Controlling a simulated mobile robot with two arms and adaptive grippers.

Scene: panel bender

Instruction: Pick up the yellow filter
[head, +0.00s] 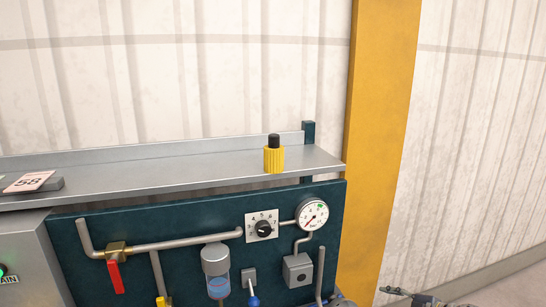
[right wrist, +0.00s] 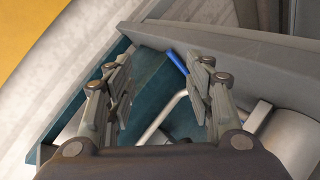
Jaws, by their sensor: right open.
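The yellow filter (head: 273,159) is a ribbed yellow cylinder with a black top. It stands upright on the grey metal shelf (head: 180,176), near the shelf's right end, with nothing touching its sides. My right gripper (right wrist: 160,72) is open in the right wrist view, with nothing between its fingers. The filter does not show in that view. Part of my right gripper seems to show at the lower right edge of the head view, well below and right of the filter. My left gripper is not in view.
Below the shelf, a dark teal panel (head: 190,222) carries pipes, a red-handled valve (head: 115,275), a dial (head: 263,227) and a pressure gauge (head: 312,215). A low back lip and a teal post (head: 308,135) stand behind the filter. A yellow column (head: 380,130) rises to the right.

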